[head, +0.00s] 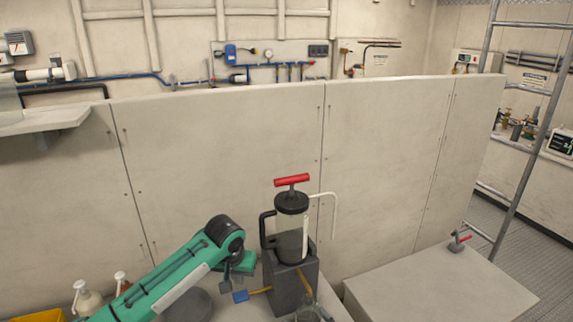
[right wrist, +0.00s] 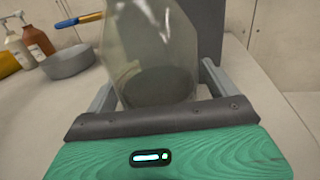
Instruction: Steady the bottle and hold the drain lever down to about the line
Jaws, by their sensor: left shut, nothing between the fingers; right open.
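The clear bottle (head: 308,314) is at the bottom edge of the head view, in front of the grey block. In the right wrist view the bottle (right wrist: 150,50) stands between the two fingers of my open right gripper (right wrist: 157,92); I cannot tell whether they touch it. A yellow drain lever with a blue tip (head: 241,296) sticks out left from the block; it also shows in the right wrist view (right wrist: 88,18). My left gripper (head: 226,284) is shut and empty, just above and left of the blue tip; contact is unclear. No line on the bottle can be made out.
A clear tank with a red T-handle (head: 291,181) and white tube stands on the grey block (head: 283,285). A round grey dish (head: 189,306), pump bottles (head: 86,300) and a yellow container (head: 40,315) are at left. A tall panel (head: 220,150) stands behind.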

